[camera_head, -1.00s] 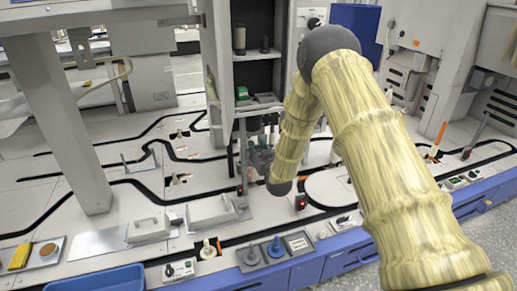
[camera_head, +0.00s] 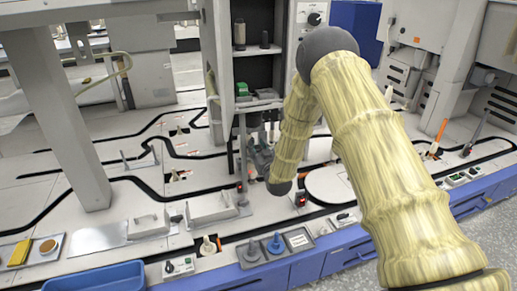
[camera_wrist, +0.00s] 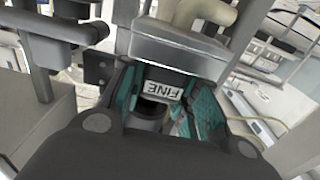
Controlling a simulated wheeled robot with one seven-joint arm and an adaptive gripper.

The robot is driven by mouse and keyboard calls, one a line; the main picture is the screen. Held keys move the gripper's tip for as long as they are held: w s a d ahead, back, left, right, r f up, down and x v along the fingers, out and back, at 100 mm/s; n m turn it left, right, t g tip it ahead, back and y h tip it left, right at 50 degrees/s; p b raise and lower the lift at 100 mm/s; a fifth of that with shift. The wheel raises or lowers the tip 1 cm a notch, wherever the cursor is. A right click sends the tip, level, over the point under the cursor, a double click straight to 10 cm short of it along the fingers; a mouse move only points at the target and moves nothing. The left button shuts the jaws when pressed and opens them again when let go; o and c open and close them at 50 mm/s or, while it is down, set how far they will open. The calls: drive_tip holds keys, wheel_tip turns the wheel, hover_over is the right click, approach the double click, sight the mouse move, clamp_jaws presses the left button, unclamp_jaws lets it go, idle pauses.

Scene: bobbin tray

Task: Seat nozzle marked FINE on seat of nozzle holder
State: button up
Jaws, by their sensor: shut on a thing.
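The nozzle marked FINE shows in the wrist view by its pale label (camera_wrist: 163,90), which reads upside down. A dark round part (camera_wrist: 150,110) sits just below the label between the teal finger pads. My gripper (camera_wrist: 165,105) is shut on this nozzle. In the head view my gripper (camera_head: 258,160) is small and dark, low in front of the grey cabinet, and the nozzle cannot be made out there. I cannot clearly pick out the nozzle holder or its seat in either view.
The grey cabinet with shelves (camera_head: 222,75) stands close behind my gripper. A dark pipe-like part (camera_wrist: 60,27) is near it at upper left in the wrist view.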

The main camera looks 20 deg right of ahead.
drive_tip(key=o, duration=1.1)
drive_tip(key=shift+s, duration=0.15)
